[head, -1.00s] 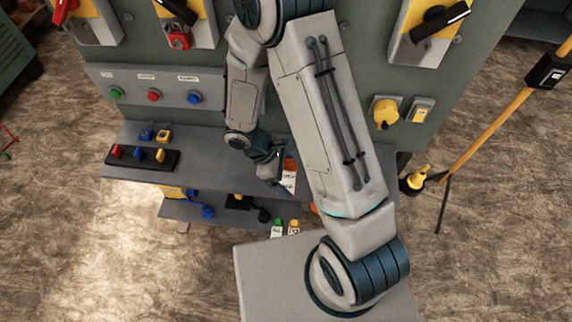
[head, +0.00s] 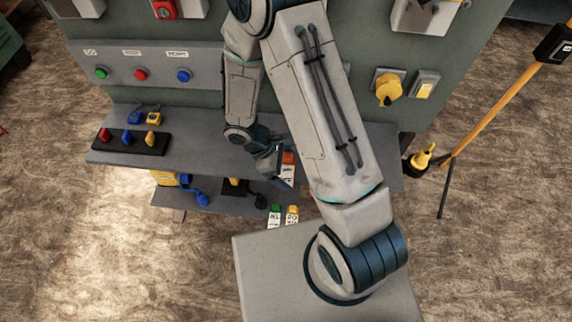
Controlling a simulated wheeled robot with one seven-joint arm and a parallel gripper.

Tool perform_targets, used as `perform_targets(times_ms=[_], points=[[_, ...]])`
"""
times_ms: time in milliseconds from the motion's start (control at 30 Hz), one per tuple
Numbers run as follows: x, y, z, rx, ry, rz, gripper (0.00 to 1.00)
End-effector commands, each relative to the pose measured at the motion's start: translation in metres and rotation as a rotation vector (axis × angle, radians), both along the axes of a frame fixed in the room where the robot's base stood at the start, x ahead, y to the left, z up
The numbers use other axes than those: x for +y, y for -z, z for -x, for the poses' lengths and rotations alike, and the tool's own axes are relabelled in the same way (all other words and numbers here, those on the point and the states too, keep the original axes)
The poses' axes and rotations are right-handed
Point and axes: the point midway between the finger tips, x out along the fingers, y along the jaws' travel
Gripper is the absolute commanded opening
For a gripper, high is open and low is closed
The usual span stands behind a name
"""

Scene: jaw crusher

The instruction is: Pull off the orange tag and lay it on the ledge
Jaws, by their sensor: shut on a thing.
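The orange tag (head: 288,158), orange at the top with a white lower part, shows just right of my gripper (head: 278,168) in the head view. My gripper is shut on the tag and holds it over the ledge area, beside my forearm. The grey ledge (head: 200,140) runs along the front of the green cabinet. Whether the tag touches the ledge cannot be told from this angle. My upper arm hides the ledge's middle right.
A black holder (head: 130,141) with red, blue and yellow pieces sits on the ledge's left, with blue (head: 134,117) and yellow (head: 154,118) padlocks behind it. A lower shelf (head: 228,207) holds more items. Green (head: 275,214) and yellow (head: 292,213) tags hang low. A yellow pole stands right.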

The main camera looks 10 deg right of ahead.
Motion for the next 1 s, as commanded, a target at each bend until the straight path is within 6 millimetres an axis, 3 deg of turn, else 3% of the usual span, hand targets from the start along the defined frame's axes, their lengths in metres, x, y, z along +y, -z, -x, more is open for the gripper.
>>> perform_targets(times_ms=[1000], points=[[0.000, 0.018, 0.001, 0.004, 0.000, -0.001, 0.72]])
